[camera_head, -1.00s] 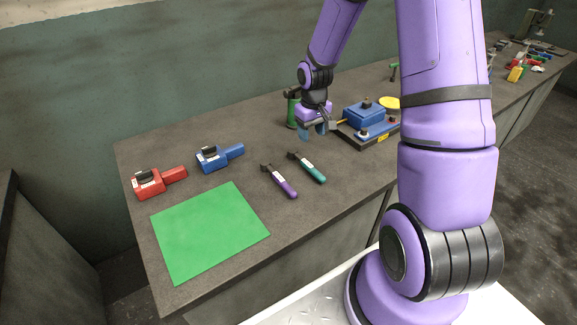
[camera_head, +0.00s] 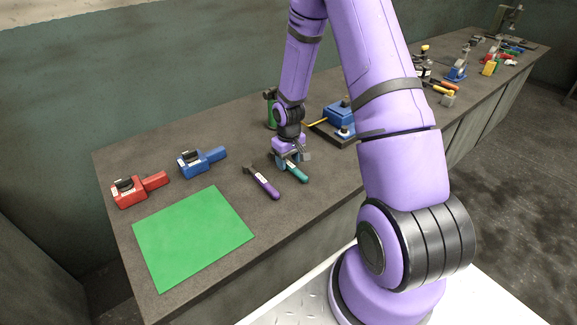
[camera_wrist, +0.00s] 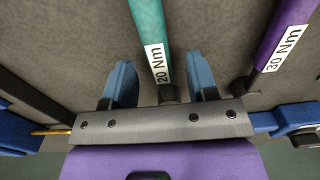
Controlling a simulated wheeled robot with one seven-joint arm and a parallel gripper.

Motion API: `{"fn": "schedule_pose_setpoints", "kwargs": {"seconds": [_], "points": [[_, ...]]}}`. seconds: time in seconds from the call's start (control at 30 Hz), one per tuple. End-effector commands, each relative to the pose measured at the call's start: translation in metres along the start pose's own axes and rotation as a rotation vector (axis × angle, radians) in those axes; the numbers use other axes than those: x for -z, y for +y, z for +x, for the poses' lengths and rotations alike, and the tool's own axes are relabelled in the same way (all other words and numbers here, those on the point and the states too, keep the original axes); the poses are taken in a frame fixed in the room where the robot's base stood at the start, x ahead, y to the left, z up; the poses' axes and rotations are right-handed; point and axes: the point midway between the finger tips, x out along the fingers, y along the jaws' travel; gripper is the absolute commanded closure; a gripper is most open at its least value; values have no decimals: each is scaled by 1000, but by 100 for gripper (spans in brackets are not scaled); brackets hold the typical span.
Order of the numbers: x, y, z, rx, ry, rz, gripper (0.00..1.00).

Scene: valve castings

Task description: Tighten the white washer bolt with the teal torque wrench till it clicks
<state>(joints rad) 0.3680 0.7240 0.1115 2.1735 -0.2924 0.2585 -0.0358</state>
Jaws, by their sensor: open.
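The teal torque wrench (camera_head: 297,173) lies on the bench; the wrist view shows its teal handle (camera_wrist: 148,22) with a "20 Nm" label. My gripper (camera_head: 287,163) is over its head end. In the wrist view my open gripper (camera_wrist: 163,80) has one blue finger on each side of the wrench, with gaps to both. The purple wrench (camera_head: 264,184), labelled "30 Nm" in the wrist view (camera_wrist: 285,40), lies to the left in the head view. The blue valve casting (camera_head: 340,116) stands on a dark base behind my arm. I cannot make out the white washer bolt clearly.
A green mat (camera_head: 193,238) lies at the bench's near left. A red tool (camera_head: 138,189) and a blue tool (camera_head: 201,161) lie behind it. A green cylinder (camera_head: 271,112) stands close behind my gripper. Bare bench surrounds the wrenches.

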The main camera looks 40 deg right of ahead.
Motion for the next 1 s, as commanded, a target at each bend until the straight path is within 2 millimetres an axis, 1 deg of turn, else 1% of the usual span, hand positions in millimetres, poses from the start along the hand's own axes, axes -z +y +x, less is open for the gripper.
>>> {"fn": "schedule_pose_setpoints", "kwargs": {"seconds": [0.03, 0.17, 0.43, 0.47, 0.5, 0.67, 0.7, 1.0], "points": [[0, 0, 7, 0, -1, 0, 47], [0, 0, 17, 0, -1, 1, 47], [0, 0, 19, 0, 1, 1, 47], [0, 0, 19, 0, 1, 1, 51], [0, 0, 19, 0, 1, 1, 61], [0, 0, 19, 0, 1, 1, 97], [0, 0, 19, 0, 1, 1, 100], [1, 0, 18, -1, 1, 1, 100]]}}
